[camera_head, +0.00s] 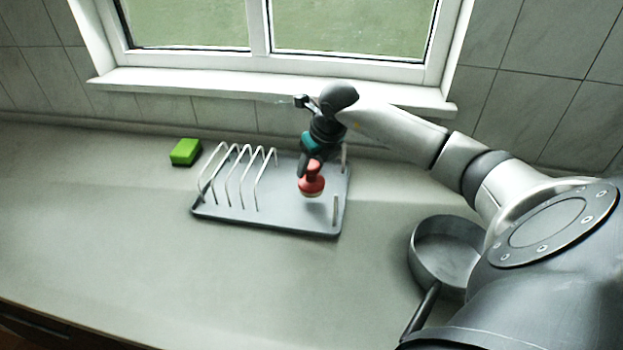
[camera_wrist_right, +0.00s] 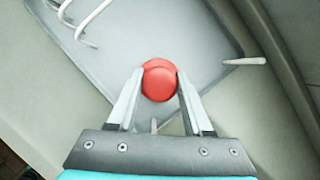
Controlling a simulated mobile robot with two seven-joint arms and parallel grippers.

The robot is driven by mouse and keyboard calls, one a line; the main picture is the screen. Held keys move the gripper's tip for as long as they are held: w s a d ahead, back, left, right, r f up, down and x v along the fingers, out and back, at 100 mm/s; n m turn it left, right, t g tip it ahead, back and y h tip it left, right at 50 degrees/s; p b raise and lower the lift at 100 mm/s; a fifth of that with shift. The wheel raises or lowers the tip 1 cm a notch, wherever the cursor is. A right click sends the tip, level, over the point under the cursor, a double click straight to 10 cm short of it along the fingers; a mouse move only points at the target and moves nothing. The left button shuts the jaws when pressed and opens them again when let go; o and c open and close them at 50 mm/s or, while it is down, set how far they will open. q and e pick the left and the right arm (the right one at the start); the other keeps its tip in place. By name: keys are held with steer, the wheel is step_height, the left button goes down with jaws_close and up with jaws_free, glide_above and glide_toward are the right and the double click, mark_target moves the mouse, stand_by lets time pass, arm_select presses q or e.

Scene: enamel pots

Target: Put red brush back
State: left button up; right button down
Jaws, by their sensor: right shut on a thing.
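The red brush (camera_head: 312,181) has a round red knob and a pale underside. My right gripper (camera_head: 307,168) is shut on it and holds it upright over the right part of the grey dish rack tray (camera_head: 280,219). In the right wrist view, the red brush (camera_wrist_right: 159,82) sits between the two fingertips of the right gripper (camera_wrist_right: 158,88), with the tray (camera_wrist_right: 115,45) behind it. I cannot tell for sure whether the brush touches the tray. My left gripper is not in view.
Wire plate holders (camera_head: 240,178) stand on the tray's left half, and short pegs (camera_head: 336,209) on its right edge. A green sponge (camera_head: 186,152) lies left of the rack. A grey pan (camera_head: 446,256) stands to the right, under my arm. The counter in front is clear.

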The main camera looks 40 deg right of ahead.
mark_target(312, 177)
steer(key=shift+f, duration=2)
steer(key=c, duration=0.8)
jaws_free()
steer(key=shift+f+b, duration=0.2)
steer(key=shift+b, duration=0.15)
steer(key=o, duration=0.5)
steer(key=shift+r, duration=0.1)
steer(key=shift+s+r, duration=0.15)
steer(key=shift+r, duration=0.3)
steer(key=p+v, duration=0.1)
steer(key=v, duration=1)
steer(key=shift+r, duration=0.15)
steer(key=shift+a, duration=0.1)
